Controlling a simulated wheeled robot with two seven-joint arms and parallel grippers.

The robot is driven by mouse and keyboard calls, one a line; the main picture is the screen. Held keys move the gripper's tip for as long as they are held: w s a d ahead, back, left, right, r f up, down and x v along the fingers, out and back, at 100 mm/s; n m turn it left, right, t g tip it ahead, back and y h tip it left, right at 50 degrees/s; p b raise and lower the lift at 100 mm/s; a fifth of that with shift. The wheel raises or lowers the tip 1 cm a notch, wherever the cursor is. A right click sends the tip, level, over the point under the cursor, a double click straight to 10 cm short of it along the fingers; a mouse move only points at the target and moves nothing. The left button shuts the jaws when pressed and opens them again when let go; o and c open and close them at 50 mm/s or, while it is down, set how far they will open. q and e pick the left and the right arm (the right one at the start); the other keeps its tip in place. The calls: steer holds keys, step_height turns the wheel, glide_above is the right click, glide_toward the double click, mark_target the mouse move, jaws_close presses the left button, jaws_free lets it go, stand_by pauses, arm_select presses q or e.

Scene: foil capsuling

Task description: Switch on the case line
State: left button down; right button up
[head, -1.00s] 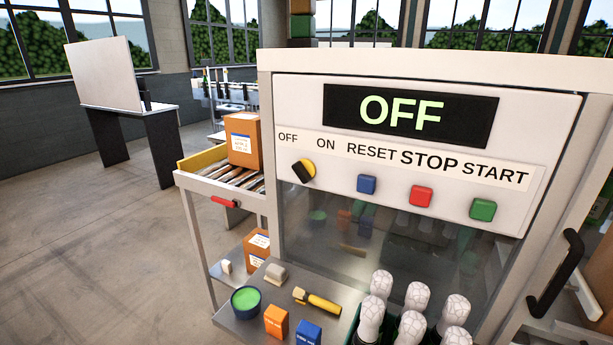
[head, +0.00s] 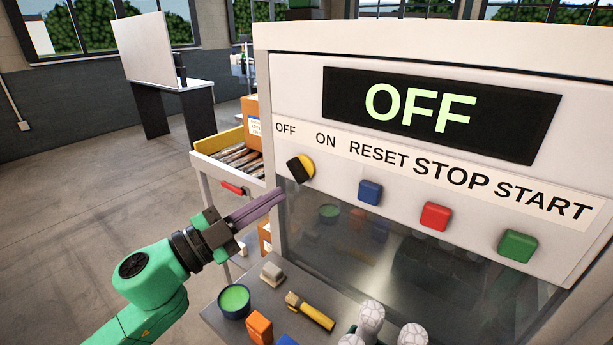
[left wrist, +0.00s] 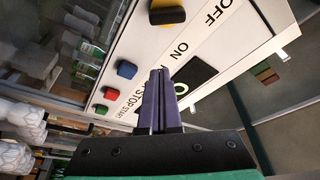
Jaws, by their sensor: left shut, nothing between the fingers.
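The control panel (head: 300,110) fills the right of the head view. Its black display (head: 540,110) reads OFF. A yellow and black rotary switch (head: 301,167) sits under the OFF and ON labels, its black handle tilted toward the OFF side. To its right are a blue RESET button (head: 370,192), a red STOP button (head: 435,216) and a green START button (head: 518,246). My left gripper (head: 281,194) is shut and empty, below and left of the switch and apart from it. The switch also shows in the left wrist view (left wrist: 167,12), beyond the purple fingertips. My right gripper is not in view.
Below the panel, a shelf (head: 255,290) holds a green-filled tub (head: 234,300), a beige block (head: 271,274), a yellow-handled tool (head: 310,312) and foil-topped bottles (head: 370,318). A roller conveyor (head: 240,158) with an orange box (head: 254,122) stands left of the panel. The floor at left is open.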

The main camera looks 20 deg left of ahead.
mark_target(320, 166)
arm_select(q)
steer(key=p+x, duration=0.1)
steer(key=x, duration=0.2)
steer(key=p+x, duration=0.2)
steer(key=x, duration=0.1)
steer(key=r+p+x, duration=0.1)
steer(key=p+x, duration=0.1)
steer(key=x, duration=0.1)
steer(key=shift+w, duration=0.35)
steer(key=a+f, duration=0.1)
steer(key=w+a+f, duration=0.1)
steer(key=f, duration=0.1)
steer(key=shift+w+a, duration=0.1)
steer(key=shift+w, duration=0.05)
steer(key=shift+a+f, duration=0.2)
steer(key=shift+a, duration=0.1)
steer(key=shift+d, duration=0.1)
